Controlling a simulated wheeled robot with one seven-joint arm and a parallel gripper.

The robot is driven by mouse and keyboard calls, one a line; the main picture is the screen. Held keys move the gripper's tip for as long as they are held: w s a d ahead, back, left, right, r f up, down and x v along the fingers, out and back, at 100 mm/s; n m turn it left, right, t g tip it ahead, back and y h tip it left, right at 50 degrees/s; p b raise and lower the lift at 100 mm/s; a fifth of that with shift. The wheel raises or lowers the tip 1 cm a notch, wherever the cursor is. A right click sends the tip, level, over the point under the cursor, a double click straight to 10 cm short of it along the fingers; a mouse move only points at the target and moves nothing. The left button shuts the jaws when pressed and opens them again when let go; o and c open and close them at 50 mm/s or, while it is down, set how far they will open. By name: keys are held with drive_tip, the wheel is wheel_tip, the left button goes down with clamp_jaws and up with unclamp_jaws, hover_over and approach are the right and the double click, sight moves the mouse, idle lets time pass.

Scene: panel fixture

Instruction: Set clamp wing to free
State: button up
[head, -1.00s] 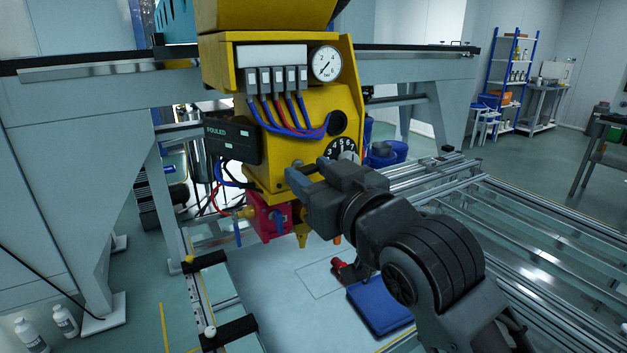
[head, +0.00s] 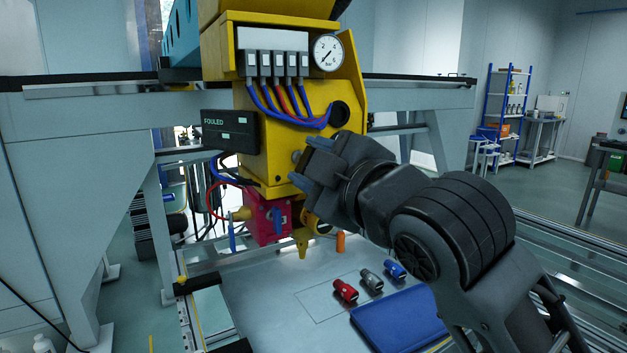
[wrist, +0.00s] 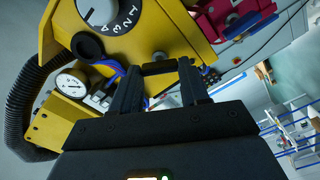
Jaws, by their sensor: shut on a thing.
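The yellow machine head (head: 270,90) hangs over the work table. My gripper (head: 303,165) is at the lower right side of this head, with its fingertips against or very near the yellow casing. In the wrist view my gripper (wrist: 160,80) has its two fingers apart with a dark bar (wrist: 160,68) between their tips. This bar appears to be the clamp wing, and my gripper is shut on it.
A magenta block (head: 262,220) with a blue lever and a brass nozzle (head: 302,243) hang below the casing, close to my gripper. A blue pad (head: 400,318) and red, grey and blue cylinders lie on the table.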

drive_tip(key=n+b, duration=0.3)
drive_tip(key=n, duration=0.3)
drive_tip(key=shift+f+b, duration=0.15)
drive_tip(key=shift+b, duration=0.15)
idle(0.4)
drive_tip(key=o, duration=1.1)
drive_tip(key=shift+c, duration=0.2)
drive_tip(key=shift+s, duration=0.1)
drive_tip(key=b+v, duration=0.1)
drive_tip(key=v, duration=0.6)
drive_tip(key=shift+s+d, duration=0.2)
drive_tip(key=shift+s, duration=0.1)
